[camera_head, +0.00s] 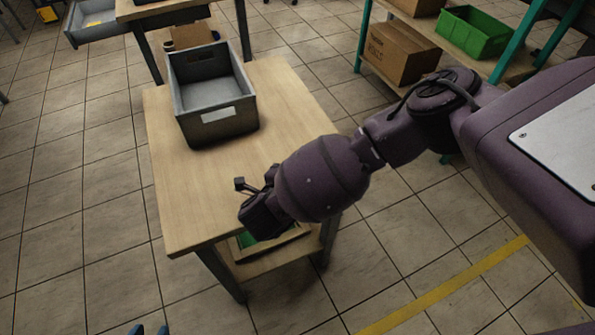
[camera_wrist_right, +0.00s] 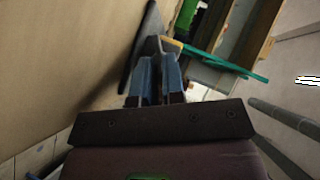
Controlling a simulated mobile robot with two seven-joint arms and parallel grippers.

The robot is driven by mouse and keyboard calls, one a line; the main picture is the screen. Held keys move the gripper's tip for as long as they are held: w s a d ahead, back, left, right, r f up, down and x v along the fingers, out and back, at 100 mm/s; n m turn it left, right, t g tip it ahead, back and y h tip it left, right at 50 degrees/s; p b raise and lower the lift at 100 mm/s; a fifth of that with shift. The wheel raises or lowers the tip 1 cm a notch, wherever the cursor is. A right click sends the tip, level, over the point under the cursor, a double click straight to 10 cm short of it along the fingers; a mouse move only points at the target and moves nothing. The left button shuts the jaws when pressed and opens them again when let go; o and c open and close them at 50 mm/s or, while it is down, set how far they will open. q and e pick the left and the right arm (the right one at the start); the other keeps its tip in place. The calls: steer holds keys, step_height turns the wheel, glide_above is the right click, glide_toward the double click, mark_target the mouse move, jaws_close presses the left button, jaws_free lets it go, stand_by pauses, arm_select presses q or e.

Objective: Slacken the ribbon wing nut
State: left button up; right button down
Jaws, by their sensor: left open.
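I cannot make out a ribbon or a wing nut in either view. My left gripper (camera_head: 150,331) shows only as two blue fingertips, apart, at the bottom edge of the head view. It is open and off the table's near side, over the floor. My right arm reaches in from the right, its wrist over the table's near right corner and hiding its fingers there. In the right wrist view my right gripper (camera_wrist_right: 159,75) has two blue fingers close together. A grey and dark piece (camera_wrist_right: 157,43) shows at their tips; I cannot tell whether it is held.
A grey bin (camera_head: 220,118) stands at the back of the wooden table (camera_head: 185,200). A lower shelf (camera_head: 270,262) with something green is under the near edge. A cardboard box (camera_head: 398,52) and a green crate (camera_head: 472,34) sit on a rack. The table's left front is clear.

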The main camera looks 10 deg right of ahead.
steer(key=shift+d+r, duration=0.1)
steer(key=shift+w+r+n+g+p, duration=0.15)
steer(key=shift+r+n+g+p, duration=0.15)
steer(key=shift+g+p, duration=0.25)
steer(key=shift+w+r+n+g+p, duration=0.15)
steer(key=shift+n+g+p, duration=0.4)
steer(key=shift+g, duration=0.2)
steer(key=shift+w+n+g+p, duration=0.1)
steer(key=shift+n+g+p, duration=0.2)
steer(key=shift+g, duration=0.2)
steer(key=shift+w+n+g, duration=0.1)
steer(key=shift+n+g, duration=0.35)
steer(key=shift+g, duration=0.45)
steer(key=shift+h, duration=0.3)
